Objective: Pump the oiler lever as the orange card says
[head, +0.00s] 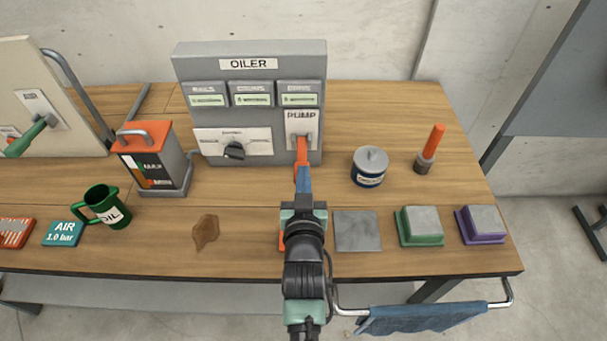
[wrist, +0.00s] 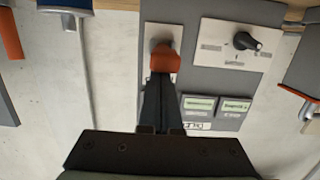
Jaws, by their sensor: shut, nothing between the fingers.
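The grey oiler panel (head: 250,120) stands at the back of the bench, with three small green displays and a black selector knob (head: 234,151). Its orange pump lever (head: 301,151) sticks out under the PUMP label and also shows in the wrist view (wrist: 165,60). My gripper (head: 303,170) is shut and empty, with its fingertips right at the lever's end. I cannot tell whether they touch it. An orange edge (head: 282,242) shows beside my arm, which hides most of that thing. An orange-red striped card (head: 14,232) lies at the far left; its text is unreadable.
An orange-topped tank (head: 155,155), a green OIL mug (head: 103,205) and a blue AIR card (head: 63,233) are on the left. A lidded tin (head: 370,168) and an orange-handled tool (head: 431,149) stand on the right.

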